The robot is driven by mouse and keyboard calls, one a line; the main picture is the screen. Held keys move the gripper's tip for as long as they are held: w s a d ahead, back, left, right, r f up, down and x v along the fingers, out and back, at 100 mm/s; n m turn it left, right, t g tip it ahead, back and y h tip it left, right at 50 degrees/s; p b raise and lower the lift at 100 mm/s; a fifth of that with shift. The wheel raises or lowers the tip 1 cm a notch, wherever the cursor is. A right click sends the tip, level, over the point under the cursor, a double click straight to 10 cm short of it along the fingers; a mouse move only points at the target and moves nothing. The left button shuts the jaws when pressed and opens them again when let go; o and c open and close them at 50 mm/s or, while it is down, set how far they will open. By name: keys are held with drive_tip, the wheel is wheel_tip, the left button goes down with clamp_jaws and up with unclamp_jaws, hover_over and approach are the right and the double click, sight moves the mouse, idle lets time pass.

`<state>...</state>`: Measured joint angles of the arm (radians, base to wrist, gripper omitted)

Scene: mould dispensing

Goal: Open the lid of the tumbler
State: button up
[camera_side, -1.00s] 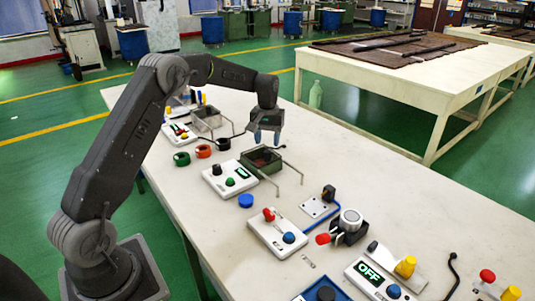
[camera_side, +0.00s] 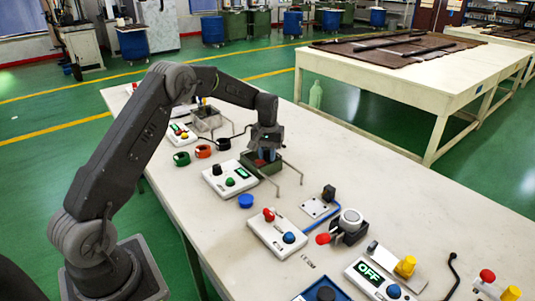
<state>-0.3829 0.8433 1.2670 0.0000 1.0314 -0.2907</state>
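A green open-topped box (camera_side: 262,167) with bent metal rods stands at mid-table; it may be the tumbler, but I cannot tell for sure. No separate lid can be made out on it. My gripper (camera_side: 266,155) points down at the box, with its fingertips at or just inside its top. A small red patch (camera_side: 259,162) shows beside the fingers. The fingers are small and partly merge with the box, so their gap and any contact are unclear.
A white control box (camera_side: 230,180) with black and green knobs stands just left of the green box. A blue cap (camera_side: 246,201) lies in front. A grey metal box (camera_side: 207,118) stands behind, near green, orange and black rings. Another control box (camera_side: 278,234) sits nearer the camera.

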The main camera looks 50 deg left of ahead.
clamp_jaws()
drive_tip(key=d, duration=0.9)
drive_tip(key=shift+d, duration=0.35)
drive_tip(key=shift+o, duration=2.4)
unclamp_jaws()
drive_tip(key=shift+r, duration=0.1)
